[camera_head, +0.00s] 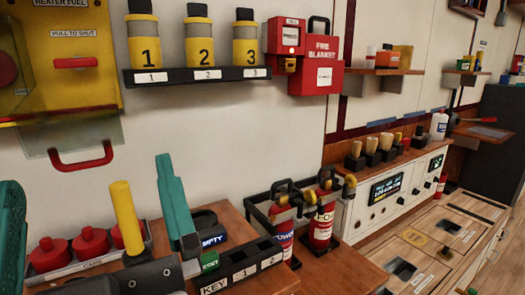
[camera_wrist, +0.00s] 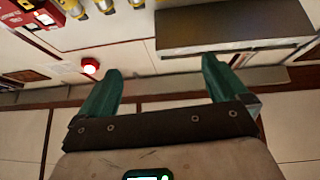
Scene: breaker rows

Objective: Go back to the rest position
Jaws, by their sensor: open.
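My gripper (camera_head: 88,175) shows at the lower left of the head view, with its two teal fingers wide apart and pointing up. One finger is partly cut off by the left picture edge. In the wrist view my gripper (camera_wrist: 160,66) is open, with nothing between the fingers. It is raised in front of a wooden bench (camera_head: 222,218). A yellow upright handle (camera_head: 126,216) and red caps (camera_head: 90,243) show between and behind the fingers in the head view. My wrist hides part of the bench's front.
A key rack (camera_head: 243,268) and two red extinguishers (camera_head: 322,218) stand close right of my gripper. A yellow wall panel (camera_head: 65,60) with a red handle (camera_head: 82,160) hangs above. A shelf (camera_head: 197,76) holds numbered cylinders. A control console (camera_head: 388,192) stands farther right.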

